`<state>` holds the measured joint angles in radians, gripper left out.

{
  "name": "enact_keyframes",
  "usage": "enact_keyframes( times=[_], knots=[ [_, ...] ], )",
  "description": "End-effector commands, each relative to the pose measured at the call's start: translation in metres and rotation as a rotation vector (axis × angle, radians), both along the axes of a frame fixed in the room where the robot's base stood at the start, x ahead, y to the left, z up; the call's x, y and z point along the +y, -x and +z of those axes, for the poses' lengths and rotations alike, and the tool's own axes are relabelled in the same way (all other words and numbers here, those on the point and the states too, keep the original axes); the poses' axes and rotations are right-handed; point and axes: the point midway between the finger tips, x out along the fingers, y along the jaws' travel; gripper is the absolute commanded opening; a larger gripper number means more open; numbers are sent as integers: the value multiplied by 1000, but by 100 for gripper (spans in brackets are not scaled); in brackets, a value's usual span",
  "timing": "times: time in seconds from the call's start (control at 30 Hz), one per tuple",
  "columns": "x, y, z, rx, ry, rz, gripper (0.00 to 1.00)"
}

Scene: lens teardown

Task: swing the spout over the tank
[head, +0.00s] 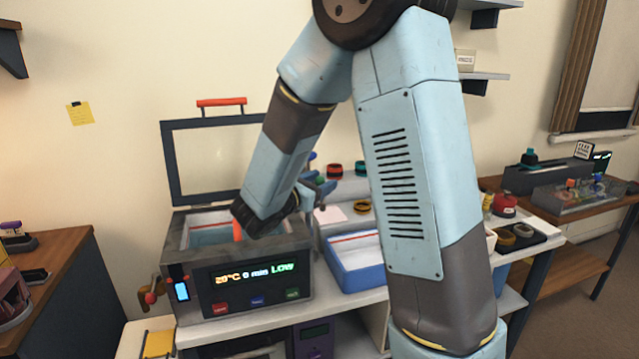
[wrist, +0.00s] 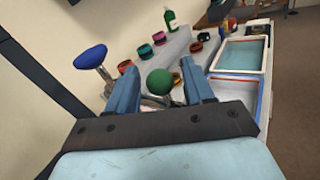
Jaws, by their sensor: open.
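The tank (head: 190,295) is a grey box with its framed lid (head: 172,160) raised; its display reads 20°C, 0 min, LOW. My gripper's fingers (wrist: 160,85) are open in the wrist view, with a round green knob (wrist: 160,82) showing between them; I cannot tell whether they touch it. A blue knob (wrist: 90,57) on a pale stem stands to the left of the fingers.
A blue tray (head: 352,279) stands right of the tank. Several coloured rings (wrist: 128,67) and a green bottle (wrist: 170,20) stand on a stepped shelf beyond the gripper. A side bench (head: 540,205) is at the right. A wooden cabinet (head: 60,245) is at the left.

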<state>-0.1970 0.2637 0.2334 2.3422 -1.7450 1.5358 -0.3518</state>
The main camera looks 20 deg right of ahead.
Motion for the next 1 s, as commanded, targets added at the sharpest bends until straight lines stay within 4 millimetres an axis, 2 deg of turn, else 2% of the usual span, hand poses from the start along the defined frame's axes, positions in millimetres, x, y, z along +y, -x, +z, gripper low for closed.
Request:
enact_keyframes(
  times=[0.07,0.53,1.0],
  knots=[
    [0,0,0,0,0,0,46],
    [0,0,0,0,0,-1,1],
    [-2,0,0,-1,0,-13,0]
  ],
)
